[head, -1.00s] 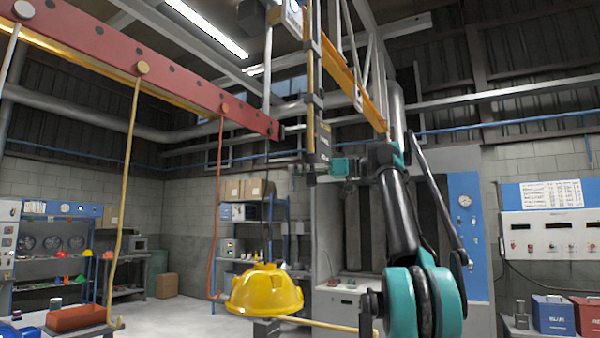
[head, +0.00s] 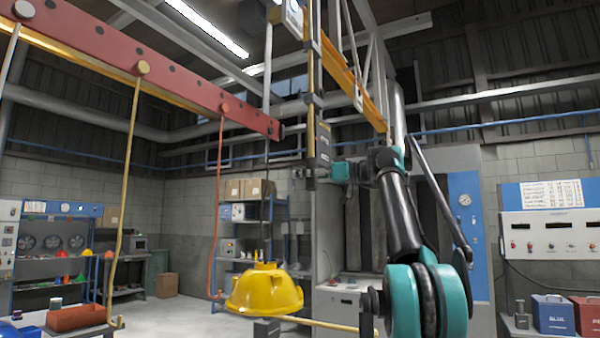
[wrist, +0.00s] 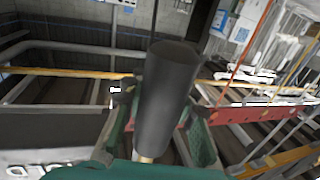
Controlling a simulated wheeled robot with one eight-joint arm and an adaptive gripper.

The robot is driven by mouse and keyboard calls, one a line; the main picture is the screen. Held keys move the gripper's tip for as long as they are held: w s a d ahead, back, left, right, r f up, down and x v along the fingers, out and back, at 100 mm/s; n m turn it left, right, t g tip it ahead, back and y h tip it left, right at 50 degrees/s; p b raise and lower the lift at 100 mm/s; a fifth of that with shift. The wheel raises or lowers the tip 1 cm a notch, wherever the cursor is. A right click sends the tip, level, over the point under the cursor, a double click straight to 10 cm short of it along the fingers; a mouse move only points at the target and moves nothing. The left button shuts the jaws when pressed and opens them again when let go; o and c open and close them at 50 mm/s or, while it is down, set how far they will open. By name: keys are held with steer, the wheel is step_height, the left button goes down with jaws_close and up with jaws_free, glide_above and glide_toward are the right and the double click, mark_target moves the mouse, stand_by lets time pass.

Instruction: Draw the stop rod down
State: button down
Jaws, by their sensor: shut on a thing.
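The stop rod (head: 311,75) hangs upright in the upper middle of the head view, with a dark grip at its lower end. My gripper (head: 318,172) is at that lower end, reaching in from the right. In the wrist view, the teal fingers of my gripper (wrist: 165,105) lie on both sides of a thick dark grey cylinder (wrist: 166,85), shut on it. This cylinder appears to be the rod's grip. The fingers partly cover the grip in the head view. A yellow hood (head: 264,292) hangs on a thin line to the lower left.
A red beam (head: 180,82) runs across the upper left, with a yellow cord (head: 127,180) and an orange cord (head: 217,190) hanging from it. An orange rail (head: 350,75) passes close behind the rod. A control panel (head: 555,236) is at the right.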

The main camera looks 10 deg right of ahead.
steer(key=shift+f, duration=2.55)
steer(key=c, duration=1.1)
jaws_free()
steer(key=shift+c, duration=0.2)
steer(key=v, duration=1.2)
